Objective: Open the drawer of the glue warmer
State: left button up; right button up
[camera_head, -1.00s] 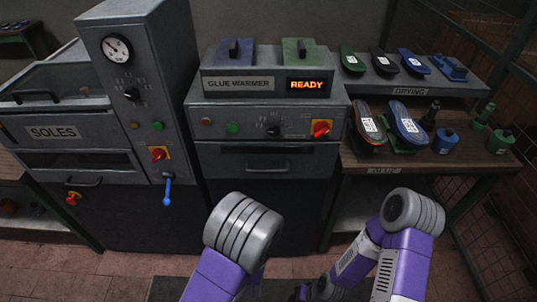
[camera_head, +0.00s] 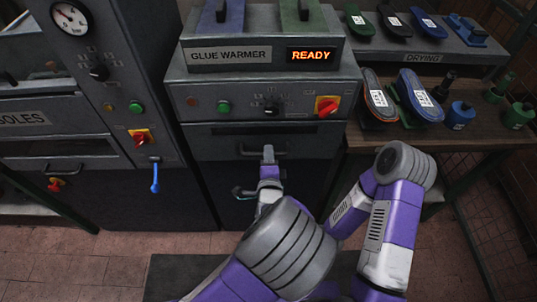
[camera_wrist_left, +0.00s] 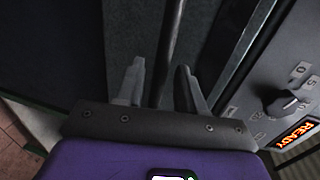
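The glue warmer (camera_head: 225,85) stands in the middle of the head view, with a lit READY sign. Its drawer (camera_head: 215,147) is shut below the control panel, with a bar handle (camera_head: 245,152) across its front. My left gripper (camera_head: 268,152) is at the handle. In the left wrist view the handle bar (camera_wrist_left: 172,45) runs between the two spread fingers of my left gripper (camera_wrist_left: 160,82), with gaps beside it. The left gripper is open around the bar.
The soles cabinet (camera_head: 112,60) stands at the left, with a blue-handled lever (camera_head: 155,178). At the right, a drying rack (camera_head: 450,58) and a bench hold shoe soles and blue and green bottles. Open floor lies below the warmer.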

pick_arm(q)
jog(key=shift+x, duration=0.95)
grip_shut()
